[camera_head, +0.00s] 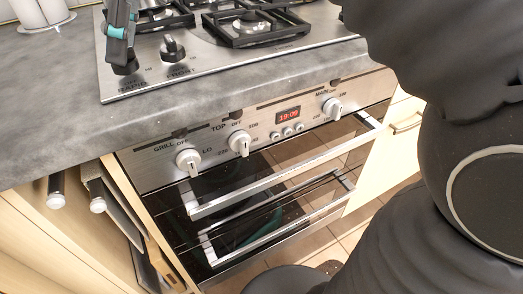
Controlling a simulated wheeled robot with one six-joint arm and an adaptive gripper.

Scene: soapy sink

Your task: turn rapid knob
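The rapid knob (125,69) is a black knob at the front left corner of the steel hob, with a label reading "RAPID" beside it. My gripper (121,55) comes down from the top edge of the view, dark grey with teal parts. Its fingertips are right at the rapid knob and cover its upper part. I cannot tell whether they touch or grip it, or how far apart the fingers are.
A second black knob (173,48) stands close to the right of the rapid knob. Black pan supports (255,30) lie behind. A grey worktop (50,100) surrounds the hob. Below is an oven with white knobs (239,143) and a handle (290,170).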

